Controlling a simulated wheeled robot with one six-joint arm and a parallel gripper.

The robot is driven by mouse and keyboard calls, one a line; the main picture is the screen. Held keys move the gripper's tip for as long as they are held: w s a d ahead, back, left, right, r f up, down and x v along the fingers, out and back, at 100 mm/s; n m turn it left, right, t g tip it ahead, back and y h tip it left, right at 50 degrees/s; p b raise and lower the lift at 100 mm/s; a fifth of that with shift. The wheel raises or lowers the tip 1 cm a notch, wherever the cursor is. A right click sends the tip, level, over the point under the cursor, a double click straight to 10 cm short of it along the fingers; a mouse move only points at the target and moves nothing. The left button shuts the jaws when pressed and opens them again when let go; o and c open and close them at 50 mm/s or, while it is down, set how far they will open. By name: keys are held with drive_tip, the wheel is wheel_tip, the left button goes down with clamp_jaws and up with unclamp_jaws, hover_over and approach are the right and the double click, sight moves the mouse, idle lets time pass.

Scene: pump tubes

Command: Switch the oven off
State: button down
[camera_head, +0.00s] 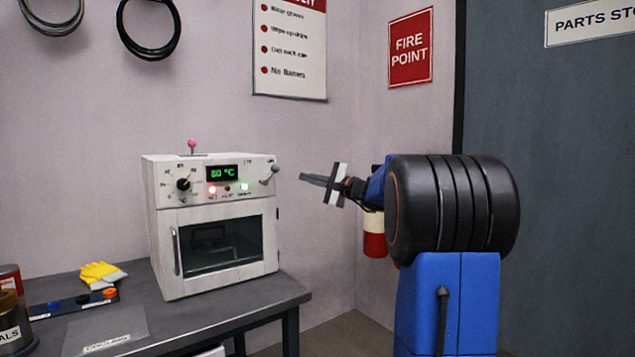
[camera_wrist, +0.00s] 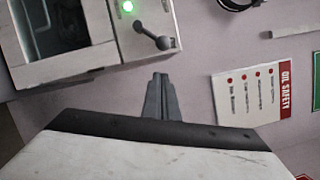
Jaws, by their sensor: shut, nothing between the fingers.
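The oven (camera_head: 212,228) is a white box on the bench, its glass door closed. Its display (camera_head: 222,172) reads 80 °C in green. A red lamp (camera_head: 212,190) and a green lamp (camera_head: 245,187) are lit. A grey toggle lever (camera_head: 269,174) at the right end of the panel tilts up and to the right; it also shows in the wrist view (camera_wrist: 153,37). A black dial (camera_head: 183,184) sits at the panel's left. My gripper (camera_head: 302,178) is shut and empty, right of the lever and apart from it. Its fingertips (camera_wrist: 160,78) point towards the lever in the wrist view.
The grey bench (camera_head: 228,318) carries yellow gloves (camera_head: 102,274) and several small items left of the oven. A pink-topped knob (camera_head: 192,144) stands on the oven. A red extinguisher (camera_head: 374,240) is behind my arm. Space between gripper and oven is clear.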

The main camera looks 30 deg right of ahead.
sight(271, 174)
drive_tip(key=w+a+r, duration=0.1)
drive_tip(key=w+a, duration=0.3)
drive_tip(key=shift+w+a+r, duration=0.15)
drive_tip(key=shift+w+r, duration=0.1)
drive_tip(key=shift+r, duration=0.05)
